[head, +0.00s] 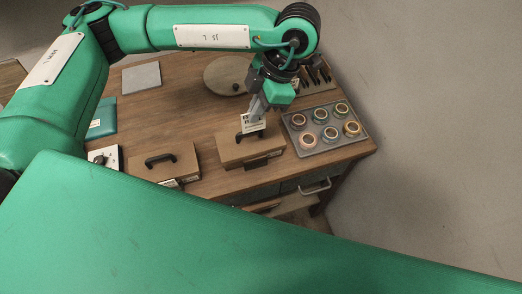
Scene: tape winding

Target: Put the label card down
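The label card (252,122) is small and white with dark print. It is at the fingertips of my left gripper (257,112), which looks shut on it. The card appears just above or at the back edge of the right-hand wooden box (240,153); I cannot tell whether it touches the box. The gripper points down and its fingers partly hide behind the card. My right gripper is not in view.
A grey tray (327,146) with several tape rolls stands right of the box. A second handled box (160,170) is to the left. A round disc (222,72), a grey pad (141,78) and a teal item (103,124) lie on the wooden table (185,110).

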